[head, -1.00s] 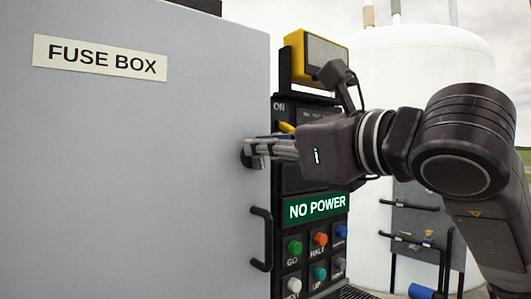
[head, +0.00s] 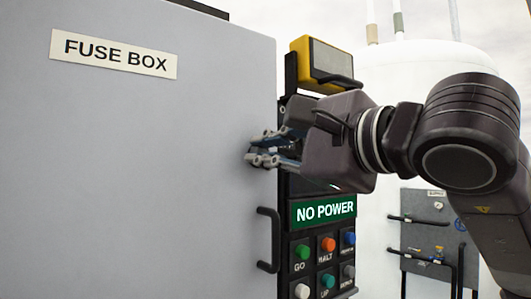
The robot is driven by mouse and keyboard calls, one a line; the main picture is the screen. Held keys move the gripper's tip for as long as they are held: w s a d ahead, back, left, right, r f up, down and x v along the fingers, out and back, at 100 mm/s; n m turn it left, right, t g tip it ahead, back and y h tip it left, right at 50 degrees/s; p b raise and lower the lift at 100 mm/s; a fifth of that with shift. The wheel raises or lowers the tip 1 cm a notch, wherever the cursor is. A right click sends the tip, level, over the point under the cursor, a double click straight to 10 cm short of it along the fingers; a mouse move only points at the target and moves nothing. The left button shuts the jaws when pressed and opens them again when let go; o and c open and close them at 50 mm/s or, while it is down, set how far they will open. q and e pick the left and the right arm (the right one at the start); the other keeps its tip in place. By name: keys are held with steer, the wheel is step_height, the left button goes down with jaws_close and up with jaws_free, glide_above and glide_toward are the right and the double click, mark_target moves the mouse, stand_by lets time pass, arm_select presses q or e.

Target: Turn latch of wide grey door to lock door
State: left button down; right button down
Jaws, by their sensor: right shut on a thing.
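The wide grey door (head: 140,170) with the "FUSE BOX" label fills the left of the head view and looks shut or nearly so. A black handle (head: 266,240) is on its right edge. My right gripper (head: 256,157) comes in from the right and is at the door's right edge, above the handle. Its fingers are shut on the latch, which is mostly hidden behind them. The gripper is rolled, with its fingers at a slant. My left gripper is out of view.
Right of the door stands a black control panel with a green "NO POWER" sign (head: 323,211) and several coloured buttons (head: 327,244). A yellow-framed box (head: 322,64) sits above it. A white tank (head: 420,75) and a grey panel (head: 428,222) are behind my right arm.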

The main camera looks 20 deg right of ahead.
steer(key=shift+a+f+n, duration=0.1)
steer(key=shift+f+n, duration=0.1)
steer(key=shift+n, duration=0.85)
steer(key=shift+f+n, duration=0.15)
steer(key=shift+n, duration=0.9)
steer(key=c, duration=2)
jaws_free()
steer(key=shift+s, duration=0.1)
steer(key=shift+s, duration=0.1)
steer(key=v, duration=1.2)
